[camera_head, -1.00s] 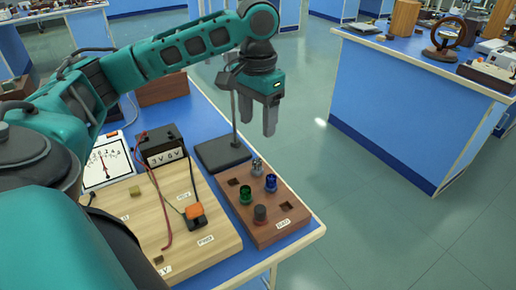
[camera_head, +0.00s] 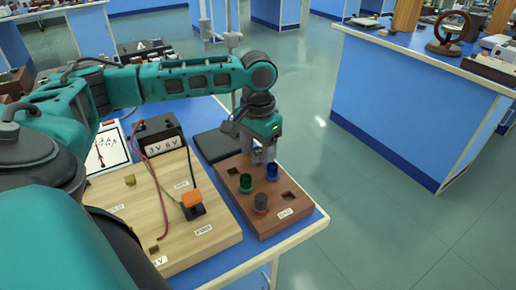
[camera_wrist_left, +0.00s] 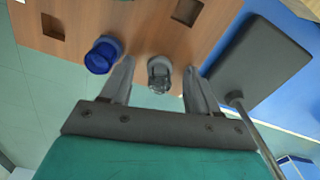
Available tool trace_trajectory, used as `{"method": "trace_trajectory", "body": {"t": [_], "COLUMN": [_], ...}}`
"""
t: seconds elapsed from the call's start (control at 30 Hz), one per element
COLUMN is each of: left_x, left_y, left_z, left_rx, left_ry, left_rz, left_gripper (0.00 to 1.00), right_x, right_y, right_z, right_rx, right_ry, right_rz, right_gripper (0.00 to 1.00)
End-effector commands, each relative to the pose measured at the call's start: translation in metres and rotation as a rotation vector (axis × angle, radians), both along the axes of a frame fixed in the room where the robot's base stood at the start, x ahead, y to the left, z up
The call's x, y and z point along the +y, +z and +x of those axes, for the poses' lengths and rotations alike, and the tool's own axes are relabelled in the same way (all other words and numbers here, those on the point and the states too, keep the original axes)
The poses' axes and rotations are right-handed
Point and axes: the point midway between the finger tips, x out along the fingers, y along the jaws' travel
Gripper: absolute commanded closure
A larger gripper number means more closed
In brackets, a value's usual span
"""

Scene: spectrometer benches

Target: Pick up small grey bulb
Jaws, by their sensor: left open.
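The small grey bulb (camera_wrist_left: 159,74) stands on the brown wooden block (camera_head: 279,221) in the left wrist view. My left gripper (camera_head: 263,157) is open and points down over the block's far end. In the wrist view its two fingers are on either side of the grey bulb, with a gap visible on both sides. In the head view the fingers largely hide this bulb. A blue bulb (camera_head: 271,172) stands just outside one finger, and it also shows in the wrist view (camera_wrist_left: 103,55). My right gripper is not in view.
A green bulb (camera_head: 246,183) and a dark grey, reddish-based piece (camera_head: 261,203) stand on the same block, near empty square holes. A dark stand base (camera_head: 217,147) with a thin rod is close by. A light wooden circuit board (camera_head: 150,208) lies to the left.

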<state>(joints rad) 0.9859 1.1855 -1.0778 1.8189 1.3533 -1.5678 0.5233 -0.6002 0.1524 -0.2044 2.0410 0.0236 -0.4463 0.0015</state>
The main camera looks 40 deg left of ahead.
Motion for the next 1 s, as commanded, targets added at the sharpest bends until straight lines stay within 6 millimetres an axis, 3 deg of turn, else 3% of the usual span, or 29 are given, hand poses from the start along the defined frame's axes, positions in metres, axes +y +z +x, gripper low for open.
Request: {"method": "trace_trajectory", "body": {"t": [0.27, 0.87, 1.0], "left_x": [-0.0003, -0.0003, -0.0003], "left_y": [-0.0026, -0.0023, -0.0022], "left_z": [0.0, 0.0, 0.0001], "left_rx": [0.0, 0.0, 0.0], "left_ry": [-0.001, -0.001, -0.001], "left_rz": [-0.001, -0.001, -0.001], "left_gripper": [0.41, 0.98, 0.99], "right_x": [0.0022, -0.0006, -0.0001], "right_y": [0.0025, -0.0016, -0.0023], "right_z": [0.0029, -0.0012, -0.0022], "right_rx": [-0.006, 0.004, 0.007], "right_ry": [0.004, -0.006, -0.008], "right_rz": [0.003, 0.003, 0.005], "right_gripper": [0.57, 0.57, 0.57]}}
